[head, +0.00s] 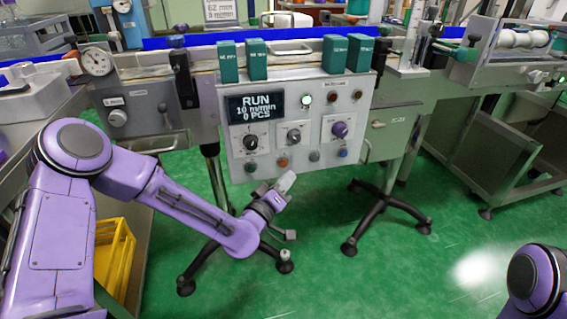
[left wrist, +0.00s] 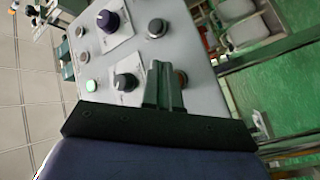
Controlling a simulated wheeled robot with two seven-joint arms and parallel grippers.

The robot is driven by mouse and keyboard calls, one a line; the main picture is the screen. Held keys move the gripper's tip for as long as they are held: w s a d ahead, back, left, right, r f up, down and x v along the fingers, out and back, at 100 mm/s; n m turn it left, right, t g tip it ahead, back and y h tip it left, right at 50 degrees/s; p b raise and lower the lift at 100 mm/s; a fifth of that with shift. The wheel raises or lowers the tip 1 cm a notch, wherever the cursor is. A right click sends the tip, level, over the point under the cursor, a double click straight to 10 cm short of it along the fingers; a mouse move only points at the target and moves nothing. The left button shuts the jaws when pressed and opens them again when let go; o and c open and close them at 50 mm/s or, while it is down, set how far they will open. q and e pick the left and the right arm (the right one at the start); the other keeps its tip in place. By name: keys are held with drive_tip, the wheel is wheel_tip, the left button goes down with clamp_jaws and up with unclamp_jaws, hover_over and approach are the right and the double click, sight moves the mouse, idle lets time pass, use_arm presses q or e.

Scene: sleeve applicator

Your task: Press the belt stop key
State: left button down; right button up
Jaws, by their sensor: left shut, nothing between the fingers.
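The control panel (head: 300,118) hangs on the front of the belt line, its display (head: 255,106) reading RUN, 10 m/min, 0 PCS. Along its lower edge sit a dark green key (head: 251,166), an orange-red key (head: 282,162), a grey key (head: 314,156) and a blue key (head: 343,153). Their labels are too small to read. My left gripper (head: 286,182) is shut and empty, just below the key row. In the left wrist view its fingers (left wrist: 164,86) point at the panel beside a brownish key (left wrist: 181,77), partly hidden. I cannot tell contact. My right gripper is out of view.
A green lamp (head: 305,99) is lit. Knobs (head: 294,137) stand out above the keys. Black-footed stands (head: 380,208) support the line. A yellow crate (head: 115,262) stands at the lower left.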

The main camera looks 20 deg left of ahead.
use_arm(q)
drive_tip(key=shift+w+a, duration=0.55)
drive_tip(key=shift+w, duration=0.3)
drive_tip(key=shift+w+a, duration=0.1)
idle(1.4)
drive_tip(key=shift+w+a, duration=0.1)
drive_tip(key=shift+w, duration=0.15)
drive_tip(key=shift+w+a, duration=0.25)
drive_tip(key=shift+w, duration=0.05)
idle(0.6)
idle(0.3)
drive_tip(key=shift+s+d, duration=0.45)
drive_tip(key=shift+s, duration=0.2)
drive_tip(key=s+d, duration=0.2)
drive_tip(key=s, duration=0.2)
drive_tip(key=shift+s+d+b, duration=0.1)
drive_tip(key=shift+d+b, duration=0.2)
drive_tip(key=shift+d, duration=0.1)
